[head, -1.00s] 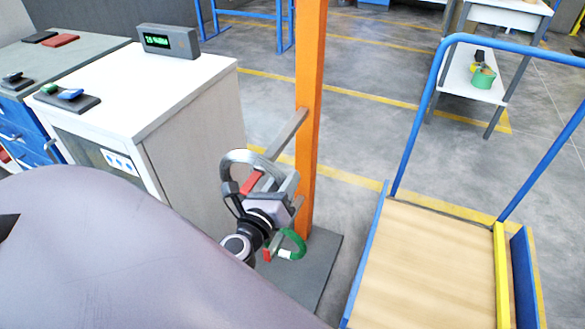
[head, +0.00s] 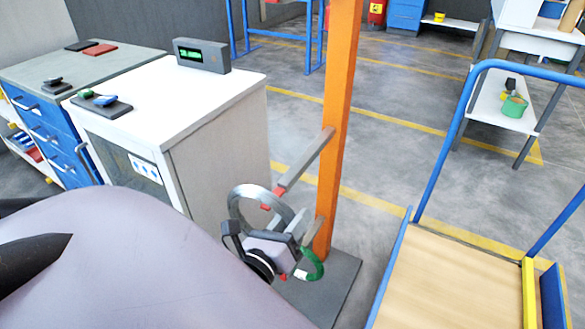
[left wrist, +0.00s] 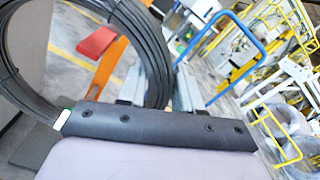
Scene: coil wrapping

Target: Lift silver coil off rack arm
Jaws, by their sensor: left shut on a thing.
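The silver coil (head: 236,207) is an upright ring of wire in my left gripper (head: 268,240), which is shut on its lower part. In the left wrist view the coil (left wrist: 158,70) fills the left half above the gripper (left wrist: 150,125). The upper rack arm (head: 308,160) reaches from the orange post (head: 341,100) towards the coil. The coil's rim crosses in front of the arm's red tip (head: 265,207), and the tip (left wrist: 97,43) shows through the ring in the wrist view. I cannot tell whether the tip is still inside it. My right gripper is not in view.
A green coil (head: 314,262) hangs low on the rack, close to my left gripper. A white-topped cabinet (head: 190,100) with a display box (head: 201,55) stands left. A blue-railed cart (head: 450,285) with a bare wooden deck stands right. The dark rack base (head: 338,288) is below.

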